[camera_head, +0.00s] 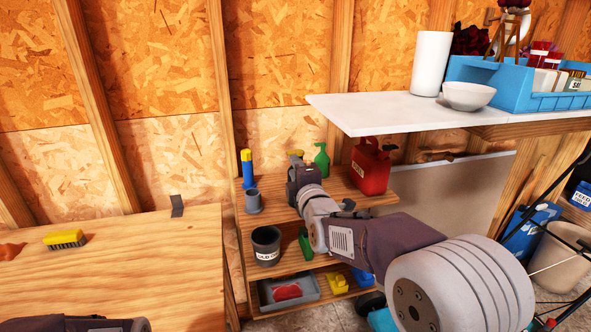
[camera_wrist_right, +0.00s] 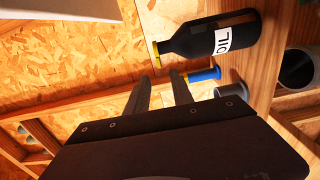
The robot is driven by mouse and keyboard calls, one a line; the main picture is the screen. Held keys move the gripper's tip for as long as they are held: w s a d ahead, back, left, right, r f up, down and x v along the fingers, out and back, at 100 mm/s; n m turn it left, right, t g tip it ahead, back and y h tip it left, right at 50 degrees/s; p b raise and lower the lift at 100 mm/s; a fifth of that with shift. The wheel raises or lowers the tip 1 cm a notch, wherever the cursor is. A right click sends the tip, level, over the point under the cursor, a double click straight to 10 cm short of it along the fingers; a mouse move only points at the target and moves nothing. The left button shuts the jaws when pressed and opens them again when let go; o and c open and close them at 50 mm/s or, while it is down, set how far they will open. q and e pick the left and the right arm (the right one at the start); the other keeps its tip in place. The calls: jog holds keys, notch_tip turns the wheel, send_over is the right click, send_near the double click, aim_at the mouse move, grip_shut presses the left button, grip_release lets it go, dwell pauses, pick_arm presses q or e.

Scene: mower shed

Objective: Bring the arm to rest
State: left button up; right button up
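My right arm comes in from the right in the head view, and its dark gripper (camera_head: 302,176) is over the wooden shelf unit (camera_head: 376,199). In the right wrist view its two fingers (camera_wrist_right: 158,83) stand apart with nothing between them. A black oil bottle (camera_wrist_right: 212,38) with a white label shows just past the fingertips in that view; I cannot make it out in the head view. A dark part of my left arm (camera_head: 75,324) shows at the bottom left; its gripper is out of view.
On the shelf unit are a blue yellow-capped bottle (camera_head: 248,169), a grey cup (camera_head: 253,201), a dark pot (camera_head: 266,245), a green spray bottle (camera_head: 321,160) and a red can (camera_head: 370,168). A white worktop (camera_head: 370,113) juts out above. The wooden bench (camera_head: 150,265) is mostly clear.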

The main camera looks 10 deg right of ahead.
jog(key=s+d+f+m+g, duration=0.2)
jog(key=s+f+m+g, duration=0.4)
jog(key=f, duration=0.5)
jog(key=s+d+f+m+g, duration=0.1)
jog(key=s+f+g, duration=0.2)
jog(key=s+f, duration=0.6)
jog(key=s+f+m+g, duration=0.4)
jog(key=s+f+m, duration=0.2)
jog(key=s, duration=0.2)
jog(key=s+f+m+g, duration=0.4)
jog(key=s+f+m, duration=0.15)
jog(key=s, duration=0.25)
notch_tip(320, 180, up, 17)
jog(key=p, duration=1.6)
jog(key=shift+d, duration=0.15)
